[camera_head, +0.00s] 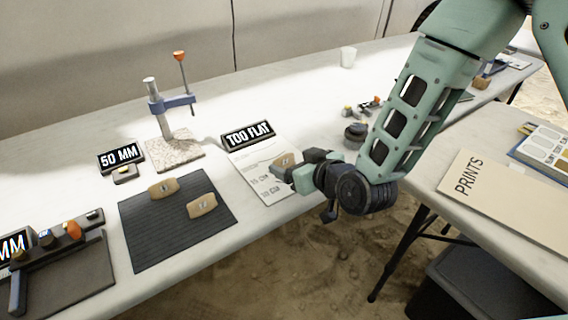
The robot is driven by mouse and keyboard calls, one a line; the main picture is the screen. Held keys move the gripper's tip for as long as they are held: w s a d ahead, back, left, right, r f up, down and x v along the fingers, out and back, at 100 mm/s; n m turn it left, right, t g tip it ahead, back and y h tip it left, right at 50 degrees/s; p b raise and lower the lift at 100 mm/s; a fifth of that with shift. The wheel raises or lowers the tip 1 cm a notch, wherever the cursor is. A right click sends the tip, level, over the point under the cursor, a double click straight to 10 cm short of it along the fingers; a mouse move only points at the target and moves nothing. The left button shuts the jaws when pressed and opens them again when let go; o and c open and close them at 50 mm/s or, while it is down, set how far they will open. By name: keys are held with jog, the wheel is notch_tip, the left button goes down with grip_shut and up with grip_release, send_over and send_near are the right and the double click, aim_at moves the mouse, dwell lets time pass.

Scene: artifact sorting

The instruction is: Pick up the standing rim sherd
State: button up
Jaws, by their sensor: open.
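A tan sherd (283,160) is on the white printed sheet (250,163) in front of the TOO FLAT sign. It is partly hidden by my gripper, and I cannot tell if it stands upright. My gripper (292,179) is low over the sheet's right edge, close to this sherd. Its jaws are open, but the space between them is hard to see, and I cannot tell if it touches the sherd. Two more tan sherds, one farther back (163,189) and one nearer (202,205), lie on the dark ribbed mat (145,240).
The TOO FLAT sign (248,134) stands behind the sheet. A clamp stand (161,110) rises from a speckled base to the left, beside the 50 MM sign (120,157). Small dark items (356,132) sit right of the sheet. A white cup (348,57) stands at the back.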

aim_at(285, 158)
jog(key=shift+x, duration=2.6)
jog(key=c, duration=1.1)
